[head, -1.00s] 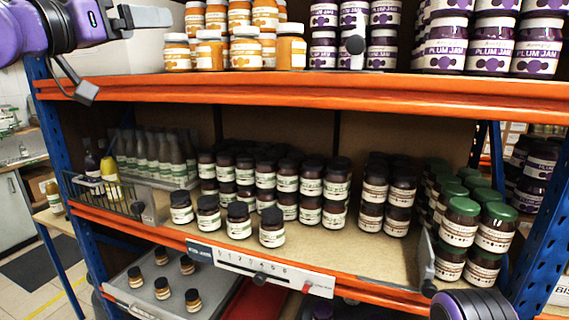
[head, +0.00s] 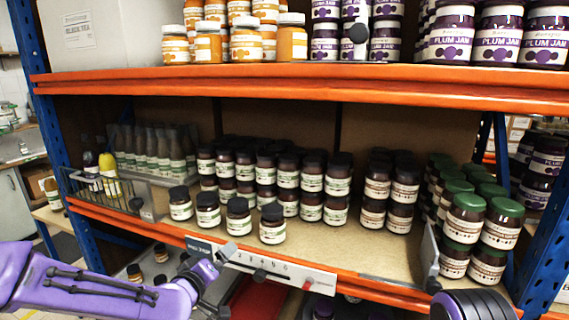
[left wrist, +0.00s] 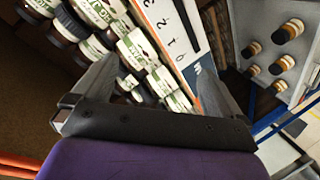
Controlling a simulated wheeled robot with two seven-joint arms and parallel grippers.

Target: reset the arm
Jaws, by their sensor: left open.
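My left arm (head: 95,280), purple with dark links, comes in from the left in the head view. Its gripper (head: 212,272) is low in front of the middle shelf's edge, by the label strip (head: 265,266). In the left wrist view the left gripper (left wrist: 160,85) shows two grey fingers spread apart with nothing held between them. A purple rounded part of my right arm (head: 472,305) shows at the bottom right of the head view; the right gripper is out of sight.
The middle shelf holds dark jars with green-printed labels (head: 238,216), green-lidded jars (head: 463,217) and bottles (head: 150,150) behind a wire basket (head: 105,195). Orange jars (head: 247,42) and plum jam jars (head: 497,35) stand above. A lower tray of small jars (left wrist: 287,32) is partly hidden.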

